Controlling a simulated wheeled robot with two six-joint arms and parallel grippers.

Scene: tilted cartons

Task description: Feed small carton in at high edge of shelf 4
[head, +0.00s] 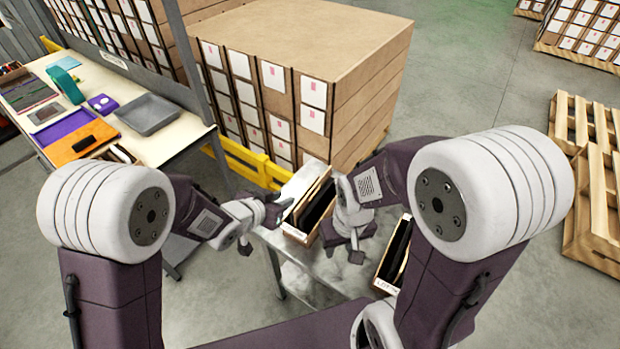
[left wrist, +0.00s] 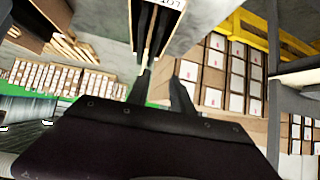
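A small open-topped brown carton (head: 297,235) with dark flat contents and a white front label sits on a grey table. In the left wrist view, a labelled carton (left wrist: 171,4) with dark contents is at the top, just beyond the fingertips. My left gripper (head: 270,213) is at the left side of the first carton; its two fingers (left wrist: 163,84) stand apart with nothing seen between them. Whether a finger touches the carton is unclear. My right gripper (head: 343,246) points down to the carton's right, fingers spread and empty. I cannot identify shelf 4.
A second open carton (head: 385,287) stands on the grey table (head: 320,292) at the right, partly behind my right arm. A large stack of labelled cartons (head: 330,50) rises behind. A workbench (head: 165,148) with a grey tray (head: 150,114) is left. Pallets (head: 590,200) lie right.

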